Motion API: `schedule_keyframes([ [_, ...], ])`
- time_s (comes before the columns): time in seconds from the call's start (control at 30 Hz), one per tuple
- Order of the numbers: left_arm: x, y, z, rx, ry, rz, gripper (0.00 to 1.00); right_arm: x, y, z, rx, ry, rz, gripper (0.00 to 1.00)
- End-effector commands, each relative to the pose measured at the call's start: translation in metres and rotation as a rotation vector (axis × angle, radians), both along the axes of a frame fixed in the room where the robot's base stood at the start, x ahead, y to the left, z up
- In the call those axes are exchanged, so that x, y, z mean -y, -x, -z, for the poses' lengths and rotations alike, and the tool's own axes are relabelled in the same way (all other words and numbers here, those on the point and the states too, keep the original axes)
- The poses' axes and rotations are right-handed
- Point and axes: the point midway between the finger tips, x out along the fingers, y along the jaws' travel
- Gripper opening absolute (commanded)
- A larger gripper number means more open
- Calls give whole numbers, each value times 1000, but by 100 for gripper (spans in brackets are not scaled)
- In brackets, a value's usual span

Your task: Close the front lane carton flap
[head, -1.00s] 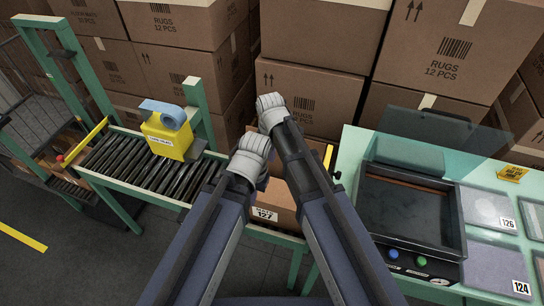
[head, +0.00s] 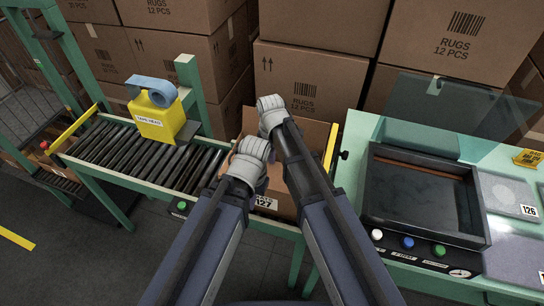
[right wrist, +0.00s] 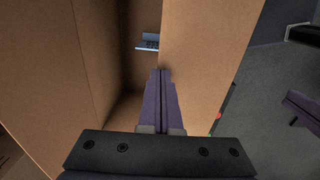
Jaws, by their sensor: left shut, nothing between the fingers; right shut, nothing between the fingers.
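The brown carton (head: 311,138) stands at the right end of the roller lane, with a label reading 127 (head: 266,202) on its near side. My arms cover much of it. A carton panel (right wrist: 205,55) and another on the left show in the right wrist view, with a gap between them into the carton. My left gripper (head: 250,155) is shut and empty at the carton's left side. Flap positions are partly hidden.
A yellow tape head (head: 155,118) stands over the rollers (head: 120,150) on the left. A dark press tray (head: 425,195) with buttons is on the green bench at the right. Stacked rug cartons (head: 320,85) fill the back. A yellow bar (head: 331,148) stands at the carton's right.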

Motion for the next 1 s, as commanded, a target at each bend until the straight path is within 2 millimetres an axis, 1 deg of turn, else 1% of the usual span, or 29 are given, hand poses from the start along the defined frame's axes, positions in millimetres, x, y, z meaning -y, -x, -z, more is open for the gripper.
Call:
schedule_keyframes([
  [0.33, 0, 0, 2, 0, 0, 0, 0, 0, 0, 1, 0, 0, 0, 0],
  [0.53, 0, 0, 18, 0, 0, -1, 0, 1, -3, 18, 0, 0, 0, 0],
  [0.6, 0, 0, 21, 0, 0, -1, 0, 1, -4, 21, 0, 0, 0, 0],
  [1.0, 0, 0, 20, 0, 0, -1, 0, 2, -1, 21, -6, 0, 0, 0],
])
